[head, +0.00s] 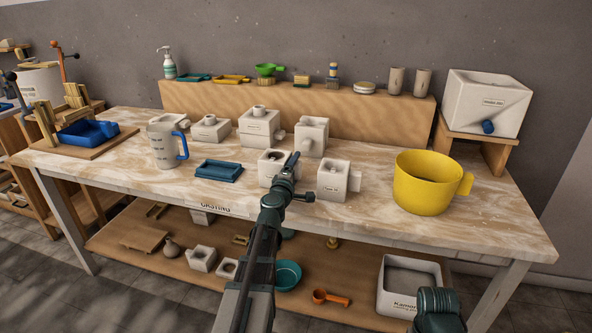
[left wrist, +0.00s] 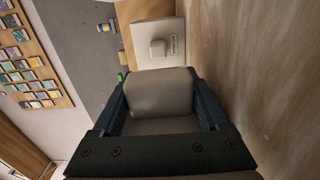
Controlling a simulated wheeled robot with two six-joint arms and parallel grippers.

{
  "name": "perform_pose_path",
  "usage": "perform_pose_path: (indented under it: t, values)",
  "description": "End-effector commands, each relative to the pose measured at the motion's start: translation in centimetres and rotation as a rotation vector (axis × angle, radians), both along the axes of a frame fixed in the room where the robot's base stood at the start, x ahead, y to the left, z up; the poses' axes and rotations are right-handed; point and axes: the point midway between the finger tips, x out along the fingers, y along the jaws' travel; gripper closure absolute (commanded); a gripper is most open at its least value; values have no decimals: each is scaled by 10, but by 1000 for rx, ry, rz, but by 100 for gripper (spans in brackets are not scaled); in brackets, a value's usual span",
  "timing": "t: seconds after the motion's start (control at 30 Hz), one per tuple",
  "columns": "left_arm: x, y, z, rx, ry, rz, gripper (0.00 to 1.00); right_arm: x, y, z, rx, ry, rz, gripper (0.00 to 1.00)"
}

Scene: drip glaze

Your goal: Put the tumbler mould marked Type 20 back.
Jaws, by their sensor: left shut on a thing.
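My left gripper (head: 291,163) is at the front middle of the table, shut on a pale mould (head: 270,160) that it partly hides. In the left wrist view a smooth, rounded grey-white piece (left wrist: 160,95) fills the space between the fingers. I cannot tell whether this mould is clear of the table. Close to its right stands another pale mould (head: 332,181), with a front label and a side knob. The labels are too small to read surely, so I cannot tell which is Type 20. Of my right arm only a dark link shows; its gripper is out of view.
Behind stand more pale moulds (head: 260,127), (head: 210,128), and one with a forward knob (head: 311,135), also in the left wrist view (left wrist: 172,28). A blue tray (head: 218,171), a jug (head: 163,147) and a yellow bucket (head: 426,184) flank them. Front-left tabletop is clear.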

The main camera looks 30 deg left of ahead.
Motion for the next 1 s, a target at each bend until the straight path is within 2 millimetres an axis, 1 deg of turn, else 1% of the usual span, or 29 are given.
perform_pose_path:
  t: [0.13,0.17,0.2,0.27,0.3,0.5,0.67,0.87,1.0]
  values:
    - [0,0,-4,1,0,0,100,0,0,-4,0,0,0,50]
    - [0,0,-3,0,0,0,19,0,0,-3,0,0,0,50]
    - [0,0,-2,0,0,0,12,0,0,-3,0,0,0,50]
    - [0,0,-2,0,0,0,1,0,0,-3,0,0,0,50]
    - [0,0,-3,0,0,0,0,0,0,-3,0,0,0,50]
    - [0,0,-2,0,0,0,0,0,0,-2,0,0,0,50]
    - [0,0,2,0,0,0,0,0,0,2,0,0,0,50]
    - [-19,-9,0,0,0,-3,0,0,0,0,0,0,0,50]
    - [-39,-18,0,0,0,-6,0,0,0,0,0,0,0,50]
